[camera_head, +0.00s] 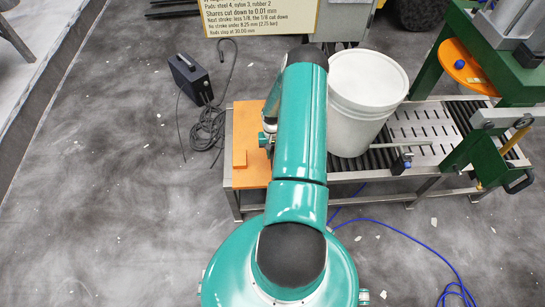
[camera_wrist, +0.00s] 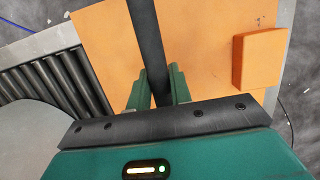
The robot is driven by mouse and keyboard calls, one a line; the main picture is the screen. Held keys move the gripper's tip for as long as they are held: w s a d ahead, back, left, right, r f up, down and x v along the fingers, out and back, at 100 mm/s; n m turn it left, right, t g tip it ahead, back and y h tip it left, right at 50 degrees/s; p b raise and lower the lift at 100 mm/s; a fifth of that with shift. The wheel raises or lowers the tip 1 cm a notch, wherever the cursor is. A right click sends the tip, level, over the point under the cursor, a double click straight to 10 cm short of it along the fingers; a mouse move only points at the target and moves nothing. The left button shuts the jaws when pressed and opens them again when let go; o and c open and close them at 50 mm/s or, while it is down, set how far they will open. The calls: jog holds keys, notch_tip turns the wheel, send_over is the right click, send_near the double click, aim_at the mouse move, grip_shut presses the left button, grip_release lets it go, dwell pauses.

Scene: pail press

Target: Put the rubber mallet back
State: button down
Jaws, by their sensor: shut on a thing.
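My gripper (camera_wrist: 158,86) is shut on a dark rod-like handle, taken to be that of the rubber mallet (camera_wrist: 148,40), in the wrist view. The handle runs up out of the top of the picture between the two green fingers. The mallet's head does not show for certain. Below the fingers is an orange board (camera_wrist: 205,45). Whether the mallet touches this board I cannot tell. In the head view my arm hides the gripper and most of the mallet, over the orange board (camera_head: 250,178) at the bench's left end.
An orange block (camera_wrist: 258,60) sits on the board's edge. Right of the board, a white pail (camera_head: 362,100) stands on the roller bench, before a green press (camera_head: 505,75). A black box (camera_head: 190,78) with a cable and a blue hose (camera_head: 410,235) lie on the floor.

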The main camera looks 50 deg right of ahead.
jog(key=shift+w+f, duration=0.15)
jog(key=shift+f, duration=1.45)
jog(key=c, duration=1.3)
grip_release()
jog(key=shift+f, duration=0.1)
